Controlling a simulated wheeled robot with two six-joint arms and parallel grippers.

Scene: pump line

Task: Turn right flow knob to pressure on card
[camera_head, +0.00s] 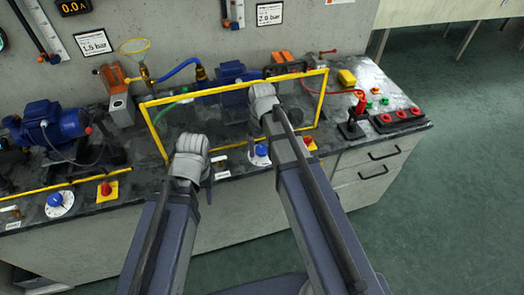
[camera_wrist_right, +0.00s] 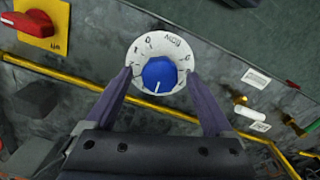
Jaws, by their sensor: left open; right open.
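The right flow knob is blue on a round white dial; in the head view the knob (camera_head: 261,150) shows just left of my right forearm. In the right wrist view the knob (camera_wrist_right: 159,73) lies between the fingertips of my right gripper (camera_wrist_right: 160,76), which is open with a finger at each side of the dial. Contact cannot be told. The knob's white mark points toward the bottom of that view. A card (camera_head: 269,13) on the wall above reads 7.0 bar; another card (camera_head: 95,42) at the left reads 1.5 bar. My left gripper (camera_head: 190,155) is open and empty.
A yellow-framed clear guard (camera_head: 232,88) stands behind my grippers. A red switch on a yellow plate (camera_wrist_right: 36,20) is beside the dial. A second blue knob (camera_head: 55,200) is at the far left. Red buttons (camera_head: 401,117) are at the right bench end.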

